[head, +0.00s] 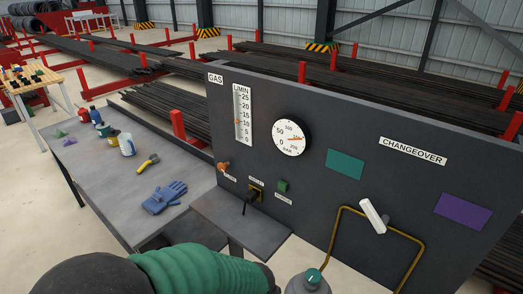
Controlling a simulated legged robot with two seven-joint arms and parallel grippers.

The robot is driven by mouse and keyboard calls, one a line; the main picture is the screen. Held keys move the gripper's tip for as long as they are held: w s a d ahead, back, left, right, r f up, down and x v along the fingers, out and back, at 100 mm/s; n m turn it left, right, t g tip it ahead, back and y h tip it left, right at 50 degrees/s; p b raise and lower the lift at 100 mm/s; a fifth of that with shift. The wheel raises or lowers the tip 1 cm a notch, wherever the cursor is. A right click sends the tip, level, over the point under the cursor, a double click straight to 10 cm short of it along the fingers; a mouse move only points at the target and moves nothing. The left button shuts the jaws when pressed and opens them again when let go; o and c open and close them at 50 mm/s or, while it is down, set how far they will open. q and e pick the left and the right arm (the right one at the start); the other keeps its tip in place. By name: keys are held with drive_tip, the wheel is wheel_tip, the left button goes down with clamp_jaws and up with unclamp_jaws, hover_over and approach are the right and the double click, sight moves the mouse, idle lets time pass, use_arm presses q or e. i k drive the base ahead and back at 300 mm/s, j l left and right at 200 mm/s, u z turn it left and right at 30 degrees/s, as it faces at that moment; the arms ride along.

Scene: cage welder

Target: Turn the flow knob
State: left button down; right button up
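The orange knob (223,167) is on the dark grey gas panel (330,215), below the L/MIN flow scale (243,115). A small label beside it is too small to read. The scale has a red-orange marker near 10. To the right of the knob are a black lever switch (252,194) on a yellowish plate and a green button (283,186). Neither of my grippers is in view, and nothing touches the knob. A green ribbed sleeve (195,272) with dark ends fills the bottom; it shows no fingers.
A round gauge (291,137), a white-handled valve (373,216) and a yellow pipe (422,245) are on the panel. A small shelf (240,222) juts out below the knob. A table with blue gloves (165,197) and a yellow-handled tool (148,163) stands left.

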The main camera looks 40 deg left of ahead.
sight(221, 168)
drive_tip(key=u, duration=0.7)
